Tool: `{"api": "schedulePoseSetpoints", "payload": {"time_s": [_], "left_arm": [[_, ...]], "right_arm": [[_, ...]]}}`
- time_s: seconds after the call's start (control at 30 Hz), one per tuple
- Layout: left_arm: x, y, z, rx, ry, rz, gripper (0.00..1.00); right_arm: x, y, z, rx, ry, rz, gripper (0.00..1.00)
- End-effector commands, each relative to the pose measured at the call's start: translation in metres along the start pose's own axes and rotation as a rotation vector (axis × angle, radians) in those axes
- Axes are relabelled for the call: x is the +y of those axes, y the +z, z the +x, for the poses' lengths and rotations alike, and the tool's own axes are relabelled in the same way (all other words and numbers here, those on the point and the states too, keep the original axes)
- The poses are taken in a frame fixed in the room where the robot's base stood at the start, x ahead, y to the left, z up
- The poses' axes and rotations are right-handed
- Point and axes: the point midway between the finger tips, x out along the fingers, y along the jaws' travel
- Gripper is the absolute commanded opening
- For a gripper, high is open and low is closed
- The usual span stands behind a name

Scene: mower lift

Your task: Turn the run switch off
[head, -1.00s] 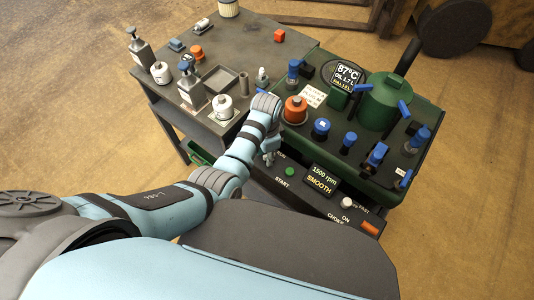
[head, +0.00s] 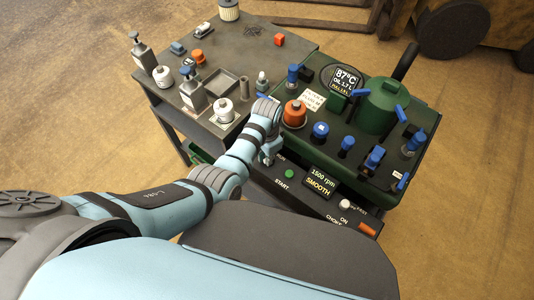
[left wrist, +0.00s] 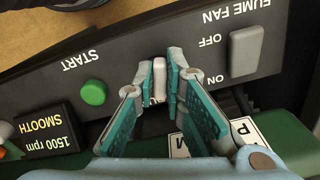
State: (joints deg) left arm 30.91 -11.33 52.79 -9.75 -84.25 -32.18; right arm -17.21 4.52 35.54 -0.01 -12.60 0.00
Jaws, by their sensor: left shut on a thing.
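The run switch (left wrist: 159,84) is a small pale lever on the dark front panel, seen in the left wrist view between my fingertips. My left gripper (left wrist: 159,74) is shut on it, with one teal-padded finger on each side. In the head view my left gripper (head: 267,158) reaches down to the panel left of the green START button (head: 289,174). The fingers partly hide the switch and its lettering, so I cannot tell its setting. My right gripper is out of view.
In the left wrist view a grey fume fan rocker (left wrist: 245,52) is right of my fingers and the START button (left wrist: 93,92) left. The display (head: 320,178) reads 1500 rpm, SMOOTH. The green machine (head: 378,108) and grey bench (head: 262,50) hold several bottles and knobs.

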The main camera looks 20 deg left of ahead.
Motion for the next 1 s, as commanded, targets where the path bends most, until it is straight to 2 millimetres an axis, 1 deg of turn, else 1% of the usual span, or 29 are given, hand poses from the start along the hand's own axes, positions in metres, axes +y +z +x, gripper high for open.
{"api": "schedulePoseSetpoints", "payload": {"time_s": [0.03,0.1,0.4,0.7,1.0], "left_arm": [[0.001,0.001,-0.003,-0.002,0.002,-0.036,0.00],[0.002,0.001,-0.003,-0.003,0.002,-0.099,0.00],[0.004,0.000,-0.002,-0.003,0.001,-0.384,0.00],[0.005,-0.001,-0.001,-0.002,0.001,-0.638,0.00],[0.006,-0.002,-0.001,-0.002,0.000,-0.794,0.00]], "right_arm": [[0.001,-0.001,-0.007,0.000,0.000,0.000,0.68],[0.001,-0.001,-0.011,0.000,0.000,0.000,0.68],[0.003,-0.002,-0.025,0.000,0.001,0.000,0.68],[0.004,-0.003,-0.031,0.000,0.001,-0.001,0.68],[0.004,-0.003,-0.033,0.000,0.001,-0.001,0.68]]}}
